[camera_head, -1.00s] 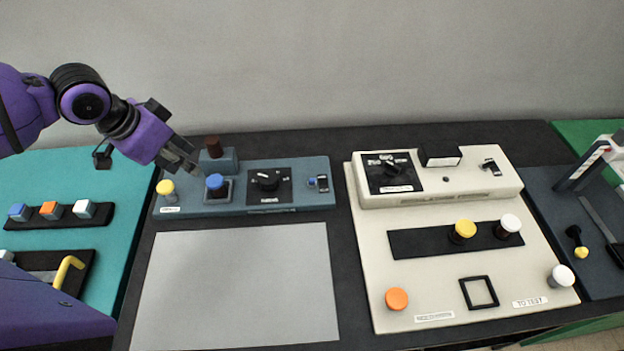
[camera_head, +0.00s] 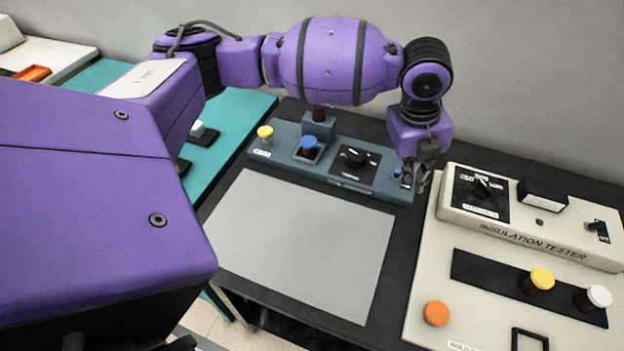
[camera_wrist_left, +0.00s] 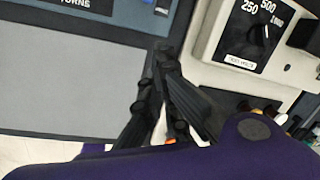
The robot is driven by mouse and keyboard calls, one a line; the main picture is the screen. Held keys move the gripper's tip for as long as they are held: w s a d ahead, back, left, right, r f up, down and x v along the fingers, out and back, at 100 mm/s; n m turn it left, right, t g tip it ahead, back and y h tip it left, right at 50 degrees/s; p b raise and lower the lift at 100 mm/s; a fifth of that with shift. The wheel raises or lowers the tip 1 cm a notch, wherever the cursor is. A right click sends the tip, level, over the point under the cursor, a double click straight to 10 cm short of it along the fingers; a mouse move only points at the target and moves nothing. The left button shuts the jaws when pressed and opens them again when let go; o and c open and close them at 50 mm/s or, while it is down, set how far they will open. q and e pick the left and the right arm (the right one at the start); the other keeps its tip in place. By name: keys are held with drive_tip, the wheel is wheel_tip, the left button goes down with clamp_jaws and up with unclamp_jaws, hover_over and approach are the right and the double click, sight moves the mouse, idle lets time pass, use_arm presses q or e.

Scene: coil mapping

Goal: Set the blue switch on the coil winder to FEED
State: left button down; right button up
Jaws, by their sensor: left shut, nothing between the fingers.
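The coil winder (camera_head: 325,178) is a blue-grey panel at the back of the black bench. It carries a yellow-capped knob, a blue-capped knob, a black dial and, at its right end, a small blue switch (camera_head: 396,173). My left gripper (camera_head: 413,186) is shut and empty, pointing down at the winder's right end, right beside the switch. The fingers partly cover the switch area; I cannot tell whether they touch it, nor read its setting. In the left wrist view the shut fingertips (camera_wrist_left: 161,48) lie just below the winder's edge (camera_wrist_left: 120,18). My right gripper is not in view.
The cream insulation tester (camera_head: 535,238) stands close to the right of the gripper, with capped knobs on it. A bare grey mat (camera_head: 300,240) lies in front of the winder. A teal surface (camera_head: 240,112) is at the left, partly behind my arm.

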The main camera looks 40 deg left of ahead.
sight(397, 174)
use_arm(q)
drive_tip(key=m, duration=0.2)
drive_tip(key=s+a+m+y, duration=0.1)
drive_tip(key=a+f+m, duration=0.1)
drive_tip(key=m, duration=0.1)
drive_tip(key=shift+s+a+m+g+y, duration=0.2)
drive_tip(key=shift+a+m+g+y, duration=0.1)
drive_tip(key=shift+y, duration=0.1)
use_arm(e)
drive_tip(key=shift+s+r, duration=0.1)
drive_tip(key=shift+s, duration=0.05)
use_arm(q)
drive_tip(key=shift+s+d, duration=0.1)
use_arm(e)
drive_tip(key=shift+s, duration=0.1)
use_arm(q)
drive_tip(key=f, duration=0.9)
drive_tip(key=shift+w+f, duration=0.2)
drive_tip(key=shift+w, duration=0.2)
drive_tip(key=w, duration=0.2)
drive_tip(key=w+a+r, duration=0.1)
drive_tip(key=shift+w+a+r, duration=0.15)
drive_tip(key=shift+w, duration=0.25)
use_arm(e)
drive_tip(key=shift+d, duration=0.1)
